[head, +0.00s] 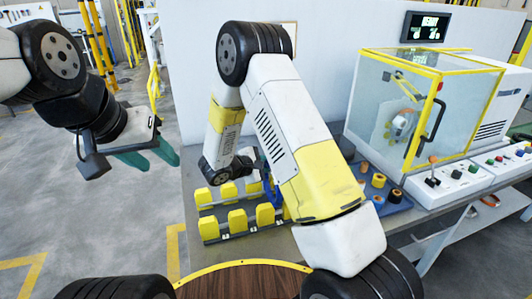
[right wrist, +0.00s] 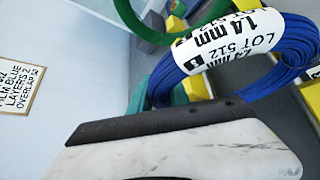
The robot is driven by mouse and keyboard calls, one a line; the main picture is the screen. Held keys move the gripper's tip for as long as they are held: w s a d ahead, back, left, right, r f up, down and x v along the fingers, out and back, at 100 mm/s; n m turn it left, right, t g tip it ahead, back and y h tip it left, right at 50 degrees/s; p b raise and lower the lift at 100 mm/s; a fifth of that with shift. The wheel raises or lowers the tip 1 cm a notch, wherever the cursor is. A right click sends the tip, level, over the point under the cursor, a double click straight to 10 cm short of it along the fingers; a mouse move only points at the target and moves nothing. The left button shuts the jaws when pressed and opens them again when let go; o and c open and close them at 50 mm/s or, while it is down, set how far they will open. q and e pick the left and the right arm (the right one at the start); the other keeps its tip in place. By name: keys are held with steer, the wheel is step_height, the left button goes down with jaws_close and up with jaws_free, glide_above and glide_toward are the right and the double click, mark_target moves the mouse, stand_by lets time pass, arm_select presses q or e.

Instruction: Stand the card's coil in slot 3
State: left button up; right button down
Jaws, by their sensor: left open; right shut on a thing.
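A blue wire coil (right wrist: 285,45) with a white label reading "1.4 mm LOT 512" fills the upper right of the right wrist view. My right gripper (right wrist: 172,92), partly visible by its green fingers, is shut on this coil. In the head view my right arm hides most of that gripper; a bit of the blue coil (head: 268,182) shows by the rack. The rack (head: 210,229) has two rows of yellow blocks; slot numbers are unreadable. The card (right wrist: 18,88) on the wall mentions blue and layers 2. My left gripper (head: 148,156) is open and empty, left of the table.
A blue tray (head: 398,201) with small spools lies right of the rack. A yellow-framed machine enclosure (head: 415,100) and control boxes (head: 455,184) stand further right. A brown round top with a yellow rim (head: 235,282) is in front. A green ring (right wrist: 135,22) shows near the coil.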

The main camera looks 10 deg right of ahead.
steer(key=shift+f, duration=0.6)
stand_by(0.7)
steer(key=c, duration=1.2)
jaws_free()
steer(key=shift+o, duration=0.2)
steer(key=shift+a, duration=0.1)
steer(key=v, duration=0.7)
steer(key=shift+s+a, duration=0.2)
steer(key=shift+s, duration=0.05)
steer(key=shift+r, duration=0.15)
